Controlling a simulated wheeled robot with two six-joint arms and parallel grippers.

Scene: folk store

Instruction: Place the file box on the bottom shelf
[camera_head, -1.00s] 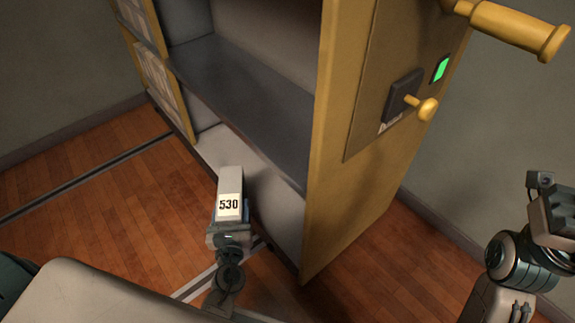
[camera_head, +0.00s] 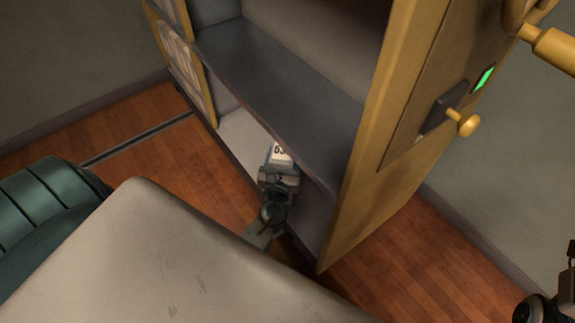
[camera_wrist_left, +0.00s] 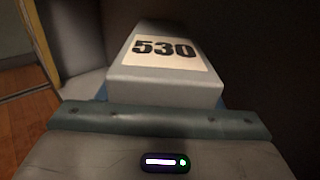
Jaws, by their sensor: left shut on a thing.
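The file box (camera_head: 281,156) is grey-white with a white label, which reads 530 in the left wrist view (camera_wrist_left: 166,76). My left gripper (camera_head: 279,172) is shut on its near end. In the head view the box is inside the cabinet's lower opening, and the middle shelf hides its far part. The bottom shelf (camera_head: 238,132) is pale grey and lies below the dark middle shelf (camera_head: 290,88). I cannot tell whether the box touches the bottom shelf. Part of my right arm shows at the lower right edge, but its fingers are not in view.
The cabinet's yellow side panel (camera_head: 378,150) bounds the opening on the right, with a yellow knob (camera_head: 468,125) and a green light (camera_head: 484,78) on it. A rail (camera_head: 135,140) runs along the wooden floor at the left. The bottom shelf's left part is clear.

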